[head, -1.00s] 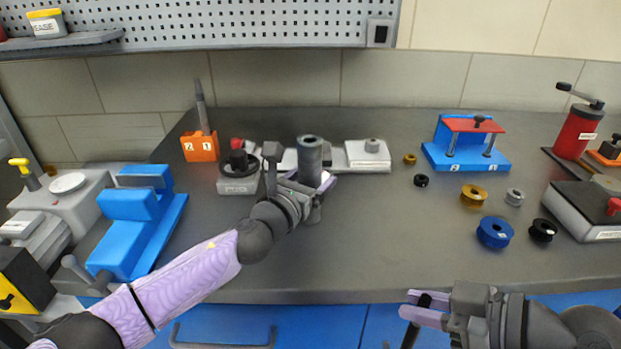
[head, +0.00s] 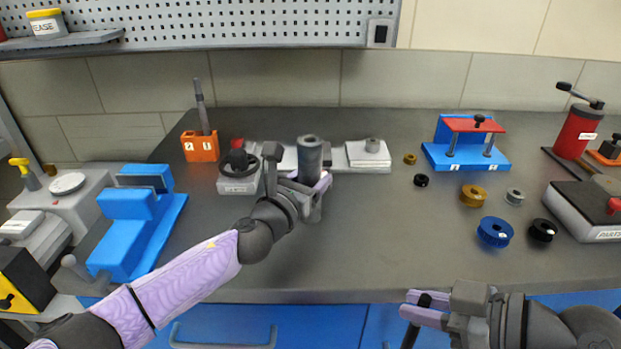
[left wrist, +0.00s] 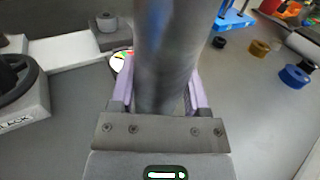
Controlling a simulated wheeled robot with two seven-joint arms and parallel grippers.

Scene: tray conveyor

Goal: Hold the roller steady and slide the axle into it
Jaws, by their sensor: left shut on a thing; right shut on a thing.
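The roller (head: 310,158) is a grey upright cylinder with a hole in its top, near the middle of the bench. My left gripper (head: 308,184) is shut around its lower part; in the left wrist view the roller (left wrist: 165,60) stands between the lilac fingers of the left gripper (left wrist: 160,98). My right gripper (head: 428,306) is low at the front, before the bench edge, shut on a dark rod that appears to be the axle (head: 410,334). The axle points downward and its lower part is cut off by the frame. It is well apart from the roller.
Behind the roller lies a light fixture (head: 368,158), with a black handwheel block (head: 239,172) to its left. A blue block (head: 135,225) stands left. Right are a blue press (head: 466,150), a blue ring (head: 495,232), a brass ring (head: 473,196) and a black ring (head: 542,230). The front middle bench is clear.

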